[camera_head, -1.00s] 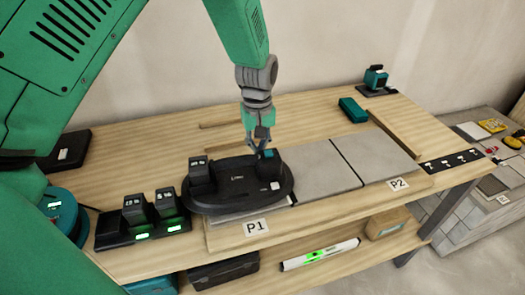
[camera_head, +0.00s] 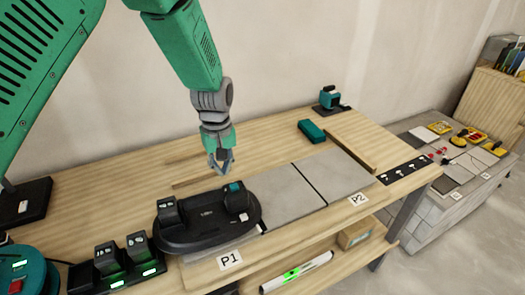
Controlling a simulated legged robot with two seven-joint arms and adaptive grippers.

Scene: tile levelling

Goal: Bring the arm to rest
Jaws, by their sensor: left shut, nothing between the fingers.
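My left arm, green with a grey wrist, comes in from the upper left. My left gripper (camera_head: 222,165) is shut and empty. It hangs above the back of the black double-handled tile tool (camera_head: 210,220), apart from it. That tool lies flat over the tile by the P1 label (camera_head: 230,260), hiding most of that tile. Two grey tiles (camera_head: 285,198) lie to its right, with a dark gap between them, near the P2 label (camera_head: 358,199). My right gripper is not in view.
A charger with two batteries (camera_head: 120,262) stands at the front left. A teal box (camera_head: 311,131) and a teal device (camera_head: 328,97) are at the back. A spirit level (camera_head: 296,272) lies on the lower shelf. A side stand (camera_head: 420,225) with tiles and tools is at the right.

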